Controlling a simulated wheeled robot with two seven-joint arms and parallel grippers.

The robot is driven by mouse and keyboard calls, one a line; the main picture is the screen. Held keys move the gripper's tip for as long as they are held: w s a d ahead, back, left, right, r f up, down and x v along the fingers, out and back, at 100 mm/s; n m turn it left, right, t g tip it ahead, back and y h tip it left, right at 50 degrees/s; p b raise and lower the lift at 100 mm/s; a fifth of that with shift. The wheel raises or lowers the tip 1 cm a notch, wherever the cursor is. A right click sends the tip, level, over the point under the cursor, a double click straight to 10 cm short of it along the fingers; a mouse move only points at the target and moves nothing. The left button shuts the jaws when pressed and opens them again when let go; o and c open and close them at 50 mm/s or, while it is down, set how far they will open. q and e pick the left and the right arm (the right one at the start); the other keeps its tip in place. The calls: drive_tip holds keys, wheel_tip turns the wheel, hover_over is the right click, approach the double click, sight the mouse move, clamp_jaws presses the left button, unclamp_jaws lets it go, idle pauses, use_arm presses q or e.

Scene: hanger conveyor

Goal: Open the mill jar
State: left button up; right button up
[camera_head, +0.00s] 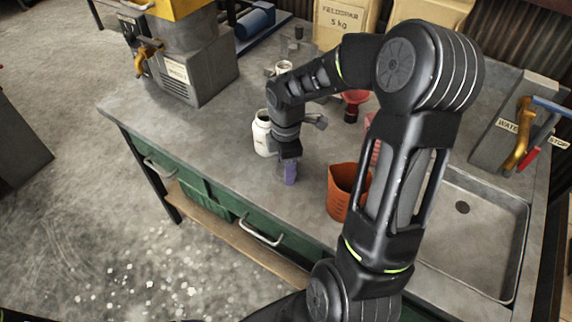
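A white jar (263,134), which looks like the mill jar, stands upright on the grey workbench (215,127). My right gripper (289,163) points down just right of and in front of the jar. A small purple piece (290,175) shows right below it; I cannot tell whether it is held or part of the gripper. The finger gap is not clear. My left gripper is not in view.
An orange beaker (342,193) stands right of the gripper, near my forearm. A metal sink (485,232) is at the right. A grey machine (195,70) stands at the back left. The bench's left front is clear.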

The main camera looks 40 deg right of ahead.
drive_tip(key=shift+f, duration=0.15)
drive_tip(key=o, duration=1.5)
drive_tip(key=shift+o, duration=0.2)
wheel_tip(320, 180, up, 12)
drive_tip(key=shift+r+b, duration=0.2)
drive_tip(key=shift+b, duration=0.1)
